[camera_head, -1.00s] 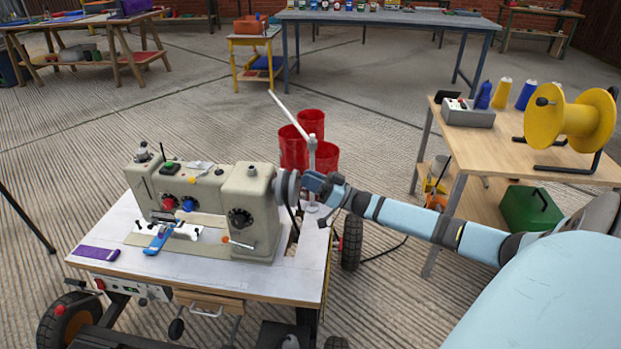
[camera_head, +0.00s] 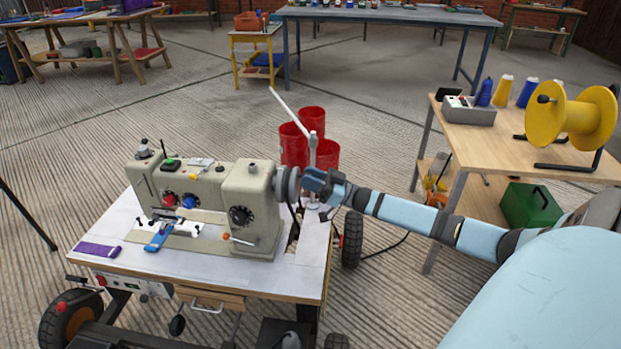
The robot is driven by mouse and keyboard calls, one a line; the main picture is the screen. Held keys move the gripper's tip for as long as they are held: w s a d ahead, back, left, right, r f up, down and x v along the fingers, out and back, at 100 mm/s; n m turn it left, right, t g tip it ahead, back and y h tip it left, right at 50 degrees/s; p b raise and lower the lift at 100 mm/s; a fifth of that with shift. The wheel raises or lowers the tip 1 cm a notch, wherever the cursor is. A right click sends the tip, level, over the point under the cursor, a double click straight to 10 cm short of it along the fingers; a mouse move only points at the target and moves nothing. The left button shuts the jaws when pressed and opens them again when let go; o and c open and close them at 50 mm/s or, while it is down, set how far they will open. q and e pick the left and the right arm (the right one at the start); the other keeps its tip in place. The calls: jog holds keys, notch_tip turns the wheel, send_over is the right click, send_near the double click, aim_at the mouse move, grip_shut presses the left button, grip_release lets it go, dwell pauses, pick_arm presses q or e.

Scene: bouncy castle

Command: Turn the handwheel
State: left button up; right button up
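A beige sewing machine (camera_head: 205,195) stands on a white wheeled table. Its grey handwheel (camera_head: 283,184) sticks out from the right end of the machine. My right gripper (camera_head: 303,182) comes in from the right, its blue and dark front end right at the outer side of the handwheel. It appears to touch the wheel; its fingertips are too small and covered to tell whether they are closed on the rim. My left gripper is out of view.
A white thread stand (camera_head: 313,150) rises just behind my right gripper, with red bins (camera_head: 316,125) beyond. A blue clamp (camera_head: 158,237) and purple strip (camera_head: 97,250) lie at the table's front. A wooden table (camera_head: 485,140) with a yellow spool (camera_head: 575,112) stands right.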

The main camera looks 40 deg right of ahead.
jog(key=shift+o, duration=1.3)
pick_arm(q)
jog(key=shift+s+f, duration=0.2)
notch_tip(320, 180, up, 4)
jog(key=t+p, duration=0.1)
jog(key=p, duration=0.1)
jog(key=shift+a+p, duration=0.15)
jog(key=shift+p, duration=0.15)
pick_arm(e)
jog(key=v, duration=1.3)
jog(key=shift+s+d+f, duration=0.2)
jog(key=shift+s+d, duration=0.05)
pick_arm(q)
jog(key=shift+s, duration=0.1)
